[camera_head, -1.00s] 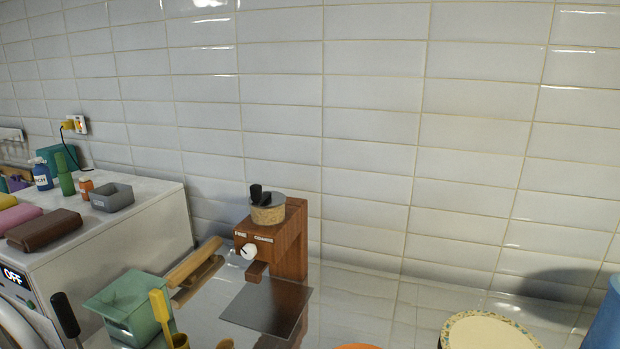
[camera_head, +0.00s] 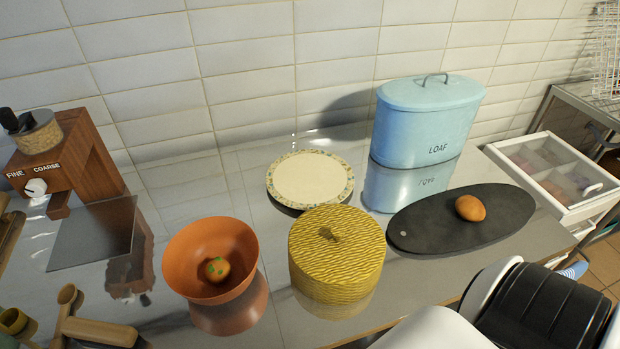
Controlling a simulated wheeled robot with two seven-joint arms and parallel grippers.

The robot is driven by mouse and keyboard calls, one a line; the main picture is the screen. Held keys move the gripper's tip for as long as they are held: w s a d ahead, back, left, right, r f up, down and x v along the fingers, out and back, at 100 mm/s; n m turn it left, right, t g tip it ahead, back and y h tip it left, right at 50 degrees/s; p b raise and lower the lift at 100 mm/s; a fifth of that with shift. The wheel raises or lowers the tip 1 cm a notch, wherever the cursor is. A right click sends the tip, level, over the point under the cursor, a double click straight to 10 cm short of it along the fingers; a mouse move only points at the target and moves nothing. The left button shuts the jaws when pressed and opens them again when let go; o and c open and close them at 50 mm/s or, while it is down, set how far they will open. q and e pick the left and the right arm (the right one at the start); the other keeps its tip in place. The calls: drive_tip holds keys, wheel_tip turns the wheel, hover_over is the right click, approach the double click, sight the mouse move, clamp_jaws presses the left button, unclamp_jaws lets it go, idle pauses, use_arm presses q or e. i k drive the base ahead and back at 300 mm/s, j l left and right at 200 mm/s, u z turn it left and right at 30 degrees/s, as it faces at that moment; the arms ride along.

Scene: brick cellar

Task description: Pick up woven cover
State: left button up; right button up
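The woven cover (camera_head: 336,262) is a yellow, round, basket-like lid with a small knob on top. It stands on the shiny counter in the middle of the head view, between an orange bowl and a dark oval board. Nothing touches its knob. Part of my own arm, white and black, shows at the lower right, close to the counter's front edge and apart from the cover. Neither gripper's fingers show in this view. What is under the cover is hidden.
The orange bowl (camera_head: 190,262) holds a small round item (camera_head: 217,269). A patterned plate (camera_head: 310,180) lies behind the cover. The dark board (camera_head: 430,225) carries a brown bun (camera_head: 470,208). A blue LOAF tin (camera_head: 425,125) stands behind it. A wooden grinder (camera_head: 75,150) stands left.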

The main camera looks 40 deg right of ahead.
sight(336, 252)
drive_tip(key=z, duration=0.4)
drive_tip(key=l+z, duration=0.15)
drive_tip(key=z, duration=0.25)
drive_tip(key=l+z, duration=0.1)
drive_tip(key=z, duration=0.25)
